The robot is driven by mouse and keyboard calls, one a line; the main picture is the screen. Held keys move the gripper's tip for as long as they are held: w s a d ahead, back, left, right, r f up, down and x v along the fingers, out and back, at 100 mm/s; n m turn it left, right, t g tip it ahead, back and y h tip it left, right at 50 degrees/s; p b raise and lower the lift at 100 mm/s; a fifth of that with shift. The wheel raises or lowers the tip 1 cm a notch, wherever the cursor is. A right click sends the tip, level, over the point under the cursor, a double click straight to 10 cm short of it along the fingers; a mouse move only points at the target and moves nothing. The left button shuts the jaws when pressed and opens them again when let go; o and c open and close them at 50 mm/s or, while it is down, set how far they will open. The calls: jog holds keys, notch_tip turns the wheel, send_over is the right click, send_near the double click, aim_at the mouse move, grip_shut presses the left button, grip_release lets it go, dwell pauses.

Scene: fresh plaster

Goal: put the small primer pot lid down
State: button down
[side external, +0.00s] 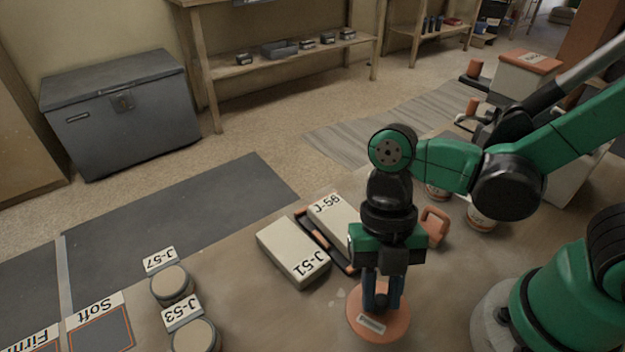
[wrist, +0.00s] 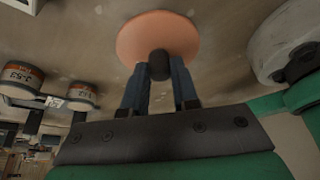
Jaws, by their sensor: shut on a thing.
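The small primer pot lid is a flat orange disc (side external: 385,333) with a pale label in front, low over the brown work surface at the lower middle of the side view. It also shows in the wrist view (wrist: 157,30), where a dark knob (wrist: 159,64) stands out from its middle. My gripper (side external: 381,302) points straight down, shut on this knob; its blue fingers (wrist: 159,76) flank it in the wrist view. The lid looks level. I cannot tell whether its underside touches the surface. Part of the lid and knob is hidden behind the fingers.
Round pots J-57 (side external: 172,284) and J-53 (side external: 193,337) stand farther left, beside a panel labelled Soft (side external: 100,330). An orange handled block (side external: 435,224) is behind right. Bare surface lies left of the lid.

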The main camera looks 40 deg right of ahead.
aim_at(378, 303)
jog(key=shift+f, duration=1.75)
jog(key=c, duration=0.7)
grip_release()
jog(key=shift+o, duration=0.2)
jog(key=shift+r, duration=0.1)
jog(key=v, duration=1.2)
jog(key=w+d+m+t+h, duration=0.1)
jog(key=w+d+m+t, duration=0.2)
jog(key=m, duration=1.1)
jog(key=w+d+m+t+h, duration=0.1)
jog(key=w+d+m+t, duration=0.3)
jog(key=m, duration=1.1)
jog(key=d+t, duration=0.3)
jog(key=shift+d+r+t, duration=0.3)
jog(key=shift+d+t, duration=0.05)
jog(key=shift+t, duration=0.05)
